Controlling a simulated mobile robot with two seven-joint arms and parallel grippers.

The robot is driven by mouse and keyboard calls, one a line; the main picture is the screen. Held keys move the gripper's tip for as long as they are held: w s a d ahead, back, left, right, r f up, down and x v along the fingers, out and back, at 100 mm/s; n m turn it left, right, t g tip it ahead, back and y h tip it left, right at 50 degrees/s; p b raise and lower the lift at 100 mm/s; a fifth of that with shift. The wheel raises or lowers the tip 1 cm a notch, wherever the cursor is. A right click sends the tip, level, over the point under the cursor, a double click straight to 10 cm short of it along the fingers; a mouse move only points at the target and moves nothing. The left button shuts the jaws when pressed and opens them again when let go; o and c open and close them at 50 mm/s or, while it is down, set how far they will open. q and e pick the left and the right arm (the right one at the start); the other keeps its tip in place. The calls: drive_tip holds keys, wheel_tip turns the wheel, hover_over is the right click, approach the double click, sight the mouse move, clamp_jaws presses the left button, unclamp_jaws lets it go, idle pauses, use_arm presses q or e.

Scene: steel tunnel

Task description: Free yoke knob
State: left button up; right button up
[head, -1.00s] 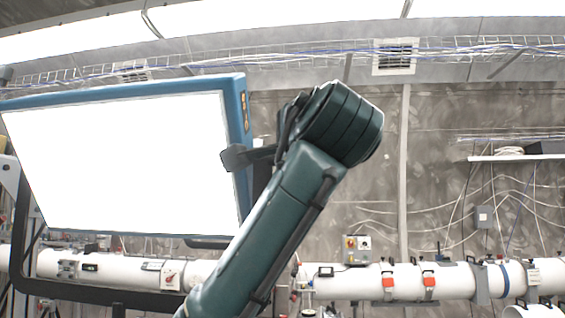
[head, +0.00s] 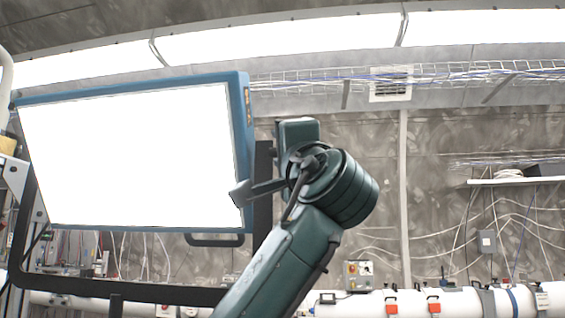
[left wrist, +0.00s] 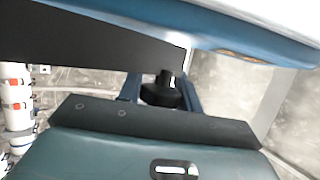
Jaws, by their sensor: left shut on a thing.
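The dark yoke knob (left wrist: 160,95) shows in the left wrist view at the end of the black yoke bar (left wrist: 95,42). My left gripper (left wrist: 165,88) has a finger on each side of it and is shut on it. The head view shows the yoke's right upright (head: 263,190) beside a large panel with a blue frame (head: 243,110) and a blank white face. My left arm rises from below there, and its wrist covers part of the upright. The fingers and knob are hidden in that view. My right gripper is not in view.
The blue panel edge passes close above the fingers in the left wrist view. A white pipe (head: 380,304) with red clamps runs low along the wall. A small control box (head: 358,274) stands above it. A cable tray (head: 330,80) runs high up. Open room lies right of my arm.

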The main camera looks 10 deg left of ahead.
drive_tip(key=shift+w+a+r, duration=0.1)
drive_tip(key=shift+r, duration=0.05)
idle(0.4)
use_arm(q)
drive_tip(key=o, duration=1)
drive_tip(key=shift+s+d+f+y+b, duration=0.2)
drive_tip(key=shift+s+f+y+b, duration=0.1)
drive_tip(key=shift+b, duration=0.1)
drive_tip(key=b+v, duration=0.4)
drive_tip(key=v, duration=0.8)
drive_tip(key=shift+s+f, duration=0.1)
drive_tip(key=shift+s, duration=0.05)
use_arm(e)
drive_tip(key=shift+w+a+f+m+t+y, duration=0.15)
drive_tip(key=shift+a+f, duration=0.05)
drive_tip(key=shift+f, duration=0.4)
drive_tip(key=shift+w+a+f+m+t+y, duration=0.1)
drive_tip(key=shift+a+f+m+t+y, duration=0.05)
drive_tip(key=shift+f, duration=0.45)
use_arm(q)
drive_tip(key=shift+c, duration=0.6)
